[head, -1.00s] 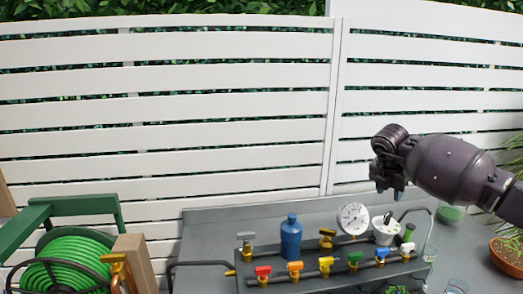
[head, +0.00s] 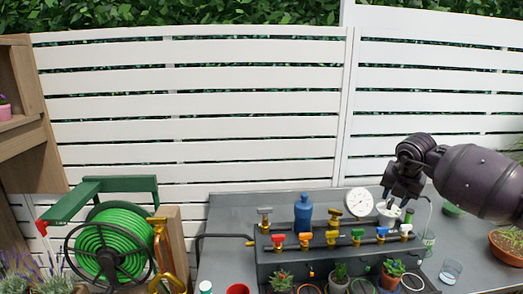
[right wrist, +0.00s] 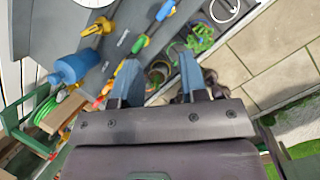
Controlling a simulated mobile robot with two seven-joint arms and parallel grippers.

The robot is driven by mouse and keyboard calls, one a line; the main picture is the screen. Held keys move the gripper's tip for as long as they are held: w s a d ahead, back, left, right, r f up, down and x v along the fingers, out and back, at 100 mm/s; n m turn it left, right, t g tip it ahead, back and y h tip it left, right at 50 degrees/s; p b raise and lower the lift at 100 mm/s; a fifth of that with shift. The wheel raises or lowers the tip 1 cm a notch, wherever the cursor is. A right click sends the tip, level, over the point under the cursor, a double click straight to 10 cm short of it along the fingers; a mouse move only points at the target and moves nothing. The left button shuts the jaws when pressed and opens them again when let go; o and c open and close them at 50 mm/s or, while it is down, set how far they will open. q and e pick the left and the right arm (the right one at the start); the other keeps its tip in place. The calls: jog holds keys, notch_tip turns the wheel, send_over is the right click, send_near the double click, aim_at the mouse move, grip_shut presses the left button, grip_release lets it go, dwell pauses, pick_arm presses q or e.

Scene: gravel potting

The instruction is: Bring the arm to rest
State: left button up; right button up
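My right gripper (head: 400,200) hangs at the right of the head view, its fingers pointing down in front of a small white pot (head: 384,211) by the back of the grey bench (head: 235,220). In the right wrist view the two blue-grey fingers (right wrist: 160,72) stand apart with nothing held between them. The gripper is above the bench items; I cannot tell the exact gap. My left gripper is not in view.
Several coloured valves (head: 304,240) line a manifold, with a blue bottle (head: 303,212) and a white dial gauge (head: 358,202) behind. Potted plants (head: 393,270) stand in front. A green hose reel (head: 112,240) is at left and a clear glass (head: 451,271) at right. A white fence (head: 200,100) closes the back.

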jog(key=s+a+r+n+t+y, duration=0.2)
jog(key=a+r+t+y, duration=0.15)
jog(key=a+y, duration=0.7)
jog(key=s+a+r+n+t+y, duration=0.15)
jog(key=a+r+y, duration=0.45)
jog(key=a, duration=0.7)
jog(key=s+d+f+m+t+h, duration=0.2)
jog(key=s+d+f+m+h, duration=0.15)
jog(key=f+m, duration=0.45)
jog(key=s+d+f+m+t+h, duration=0.3)
jog(key=s+f+m+h, duration=0.1)
jog(key=f+m, duration=0.4)
jog(key=s+d+f+m+t+h, duration=0.2)
jog(key=s+d+f+m+h, duration=0.15)
jog(key=f+m, duration=0.45)
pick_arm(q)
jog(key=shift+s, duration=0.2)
pick_arm(e)
jog(key=s+d+f+m+g+h, duration=0.2)
jog(key=s+f+m, duration=0.1)
jog(key=s+f, duration=0.6)
jog(key=s+d+f+m+g+h, duration=0.2)
jog(key=s+f, duration=0.7)
jog(key=s, duration=0.7)
jog(key=shift+d+f+m+g+h, duration=0.35)
jog(key=shift+d+m, duration=0.3)
jog(key=shift+m, duration=0.4)
